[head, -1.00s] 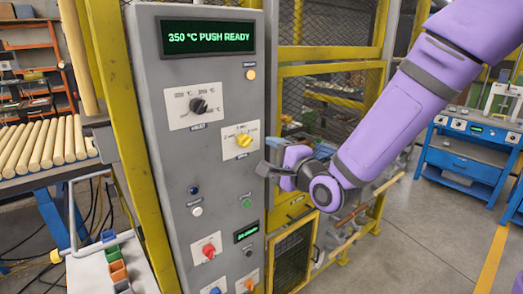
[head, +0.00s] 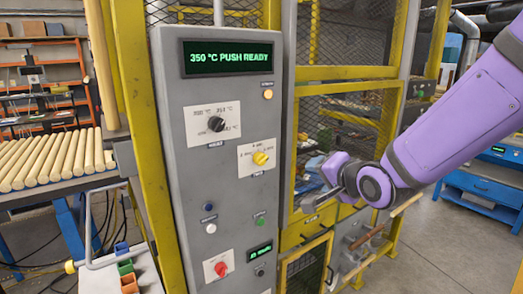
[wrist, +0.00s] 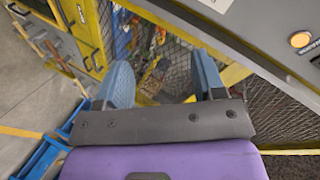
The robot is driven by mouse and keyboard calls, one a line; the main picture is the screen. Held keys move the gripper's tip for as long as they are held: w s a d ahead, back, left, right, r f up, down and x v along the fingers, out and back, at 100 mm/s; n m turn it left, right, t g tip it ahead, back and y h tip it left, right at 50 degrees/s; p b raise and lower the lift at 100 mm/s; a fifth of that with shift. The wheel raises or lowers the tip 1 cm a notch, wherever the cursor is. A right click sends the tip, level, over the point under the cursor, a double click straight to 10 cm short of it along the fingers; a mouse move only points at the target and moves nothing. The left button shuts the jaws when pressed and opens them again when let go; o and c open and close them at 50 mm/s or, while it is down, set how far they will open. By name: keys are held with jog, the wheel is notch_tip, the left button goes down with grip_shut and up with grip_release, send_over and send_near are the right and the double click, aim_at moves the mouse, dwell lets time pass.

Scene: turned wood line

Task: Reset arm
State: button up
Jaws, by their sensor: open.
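My gripper (head: 318,197) is at the end of my purple arm, in front of the yellow-framed mesh guard, to the right of the grey control panel (head: 190,160). In the wrist view my gripper (wrist: 160,85) shows two blue-grey fingers set wide apart, with nothing between them but the mesh and blurred parts beyond. The panel display (head: 228,58) reads "350 °C PUSH READY". Below it are a black knob (head: 216,124), a yellow knob (head: 260,158) and a red knob (head: 221,269). My gripper appears clear of them.
Wooden rods (head: 60,160) lie in a row on a rack at the left. Small coloured bins (head: 127,268) stand at the lower left. A blue workbench (head: 480,180) stands at the right. Open grey floor (head: 440,240) lies between the guard and that bench.

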jog(key=s+d+r+n+g+h, duration=0.2)
jog(key=s+d, duration=0.6)
jog(key=s, duration=0.4)
jog(key=s+d+r+n+g+h, duration=0.3)
jog(key=s+d+r+n+g, duration=0.2)
jog(key=s+d, duration=0.3)
jog(key=s, duration=0.4)
jog(key=shift+r+n, duration=0.15)
jog(key=shift+n, duration=0.25)
